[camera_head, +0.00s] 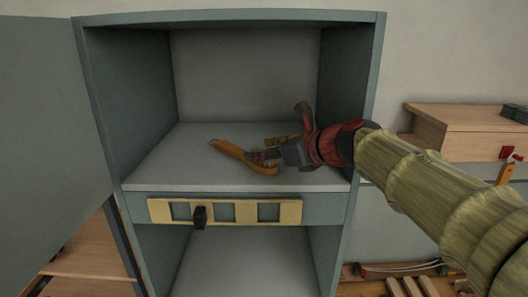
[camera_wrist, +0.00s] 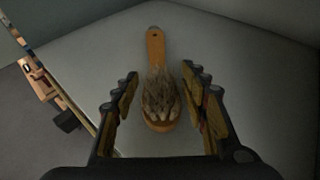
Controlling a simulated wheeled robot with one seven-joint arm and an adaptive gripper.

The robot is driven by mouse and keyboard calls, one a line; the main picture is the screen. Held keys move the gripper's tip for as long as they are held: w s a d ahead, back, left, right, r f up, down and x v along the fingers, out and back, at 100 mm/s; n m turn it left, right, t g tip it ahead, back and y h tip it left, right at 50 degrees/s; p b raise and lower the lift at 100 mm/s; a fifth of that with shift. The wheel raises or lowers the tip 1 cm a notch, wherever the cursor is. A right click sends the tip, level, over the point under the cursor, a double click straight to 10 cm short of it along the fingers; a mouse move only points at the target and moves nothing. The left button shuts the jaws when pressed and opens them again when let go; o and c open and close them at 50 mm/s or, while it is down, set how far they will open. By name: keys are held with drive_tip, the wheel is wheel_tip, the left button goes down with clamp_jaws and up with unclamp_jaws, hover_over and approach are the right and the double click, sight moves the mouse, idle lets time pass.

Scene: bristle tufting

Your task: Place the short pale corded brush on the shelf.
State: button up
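A brush with an orange-tan wooden handle (camera_head: 229,148) lies on the grey upper shelf (camera_head: 180,172) of the open cabinet. In the wrist view, the brush (camera_wrist: 156,50) has its handle pointing away from me and its grey-brown bristles facing up. I cannot make out a cord on it. My gripper (camera_head: 271,148) reaches in from the right, over the bristle end. In the wrist view, my gripper (camera_wrist: 160,76) is open, one finger on each side of the bristle head, with a visible gap to each side. The head view partly hides the bristle end behind the fingers.
The cabinet's open door (camera_head: 45,150) stands at the left, and its side wall (camera_head: 350,85) is close to my arm. A yellow strip with square windows (camera_head: 245,212) and a black knob (camera_head: 200,217) is on the front edge. The shelf's left and back are clear.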

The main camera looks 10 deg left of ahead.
drive_tip(key=shift+o, duration=0.8)
drive_tip(key=shift+w, duration=0.1)
drive_tip(key=b+v, duration=0.1)
drive_tip(key=v, duration=1.1)
